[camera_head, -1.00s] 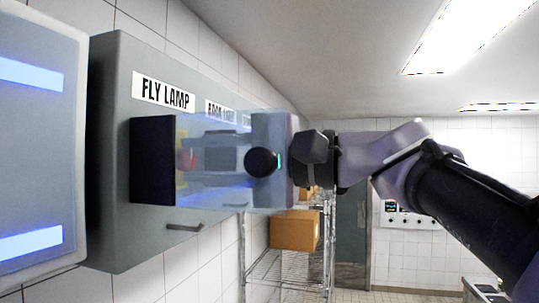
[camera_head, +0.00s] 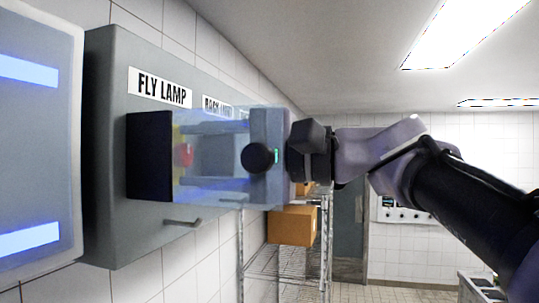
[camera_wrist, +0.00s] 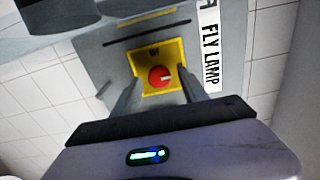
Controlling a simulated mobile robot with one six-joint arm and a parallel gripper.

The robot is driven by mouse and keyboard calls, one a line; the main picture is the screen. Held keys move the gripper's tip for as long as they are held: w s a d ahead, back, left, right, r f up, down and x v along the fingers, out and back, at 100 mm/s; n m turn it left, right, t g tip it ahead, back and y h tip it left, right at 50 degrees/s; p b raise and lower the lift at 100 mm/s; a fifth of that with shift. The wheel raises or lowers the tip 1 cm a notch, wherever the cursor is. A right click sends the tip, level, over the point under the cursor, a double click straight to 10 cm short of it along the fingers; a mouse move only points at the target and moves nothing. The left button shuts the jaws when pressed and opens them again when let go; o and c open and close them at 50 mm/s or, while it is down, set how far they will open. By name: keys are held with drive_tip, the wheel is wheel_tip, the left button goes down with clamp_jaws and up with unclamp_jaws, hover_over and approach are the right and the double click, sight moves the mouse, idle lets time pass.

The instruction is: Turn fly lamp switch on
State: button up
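The fly lamp switch is a red round knob (camera_wrist: 160,76) on a yellow plate (camera_wrist: 175,51), beside the FLY LAMP label (camera_wrist: 211,52) in the wrist view. A pale mark on the knob points toward the label side. The knob also shows in the head view (camera_head: 184,154), below the FLY LAMP label (camera_head: 160,88) on a grey box (camera_head: 110,225). My gripper (camera_wrist: 160,85) is open, with one finger on each side of the knob and visible gaps between. In the head view my gripper (camera_head: 192,157) looks partly see-through. Contact with the knob cannot be told.
A handle (camera_head: 182,222) sits low on the box. A lit unit (camera_head: 35,150) is close at the left. A wire shelf with a cardboard box (camera_head: 291,225) stands behind. A second label (camera_head: 217,106) is further along.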

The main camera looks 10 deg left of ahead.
drive_tip(key=s+d+b, duration=0.1)
drive_tip(key=d+b, duration=0.3)
drive_tip(key=d, duration=1.3)
drive_tip(key=shift+s+d, duration=0.2)
drive_tip(key=shift+s, duration=0.1)
